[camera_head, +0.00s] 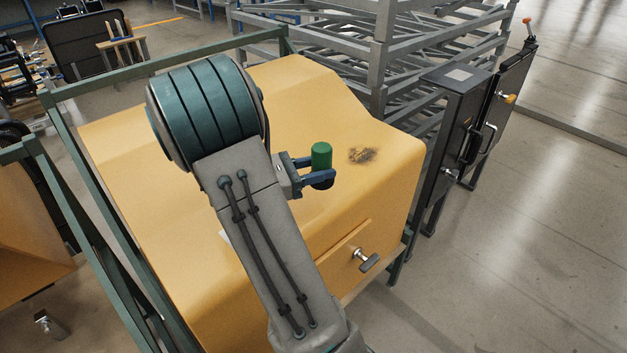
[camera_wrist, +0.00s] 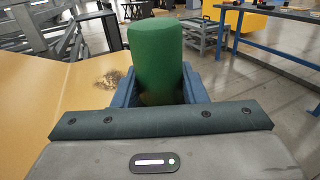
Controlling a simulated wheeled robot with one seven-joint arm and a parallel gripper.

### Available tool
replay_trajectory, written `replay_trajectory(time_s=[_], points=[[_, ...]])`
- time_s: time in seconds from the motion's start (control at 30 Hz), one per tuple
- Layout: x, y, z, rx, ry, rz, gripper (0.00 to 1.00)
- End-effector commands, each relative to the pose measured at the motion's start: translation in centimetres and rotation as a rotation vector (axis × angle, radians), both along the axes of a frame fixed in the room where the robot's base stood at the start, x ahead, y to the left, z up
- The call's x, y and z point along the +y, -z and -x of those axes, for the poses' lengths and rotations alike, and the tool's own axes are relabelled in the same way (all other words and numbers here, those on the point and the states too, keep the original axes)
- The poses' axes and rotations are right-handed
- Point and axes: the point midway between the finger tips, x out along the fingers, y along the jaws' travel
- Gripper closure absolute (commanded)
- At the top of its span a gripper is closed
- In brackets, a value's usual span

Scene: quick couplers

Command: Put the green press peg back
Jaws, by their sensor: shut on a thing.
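The green press peg (camera_head: 321,154) is a short upright green cylinder above the yellow housing (camera_head: 300,95). My gripper (camera_head: 318,172) is shut on it, with its blue fingers on either side of the peg. In the wrist view the green peg (camera_wrist: 156,52) stands up between the blue fingers of my gripper (camera_wrist: 160,92). The peg's lower end is hidden by the fingers, and I cannot tell whether it touches the yellow surface. No hole or seat for the peg shows in either view.
A dark scorched patch (camera_head: 362,156) marks the yellow top right of the peg. A black cabinet (camera_head: 455,125) and grey metal racks (camera_head: 390,60) stand behind and right. Green frame bars (camera_head: 85,185) run along the left.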

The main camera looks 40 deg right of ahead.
Motion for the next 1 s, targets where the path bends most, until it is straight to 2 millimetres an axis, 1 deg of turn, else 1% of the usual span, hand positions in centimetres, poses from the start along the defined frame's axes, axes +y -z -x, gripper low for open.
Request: replay_trajectory(time_s=[0.03, 0.1, 0.23, 0.37, 0.47, 0.6, 1.0], points=[[-0.2, 0.6, -0.8, 0.002, 0.001, 0.002, 0.91], [-0.3, 1.1, -1.7, 0.002, 0.001, 0.002, 0.91], [-0.4, 1.5, -2.5, 0.000, 0.000, 0.001, 0.91], [-0.4, 2.3, -2.6, 0.001, 0.000, 0.001, 0.91], [-0.4, 3.8, -2.6, 0.004, 0.000, 0.001, 0.91], [-0.4, 4.9, -2.6, 0.003, -0.001, 0.001, 0.91], [-0.4, 5.6, -2.6, 0.000, -0.001, 0.001, 0.91]])
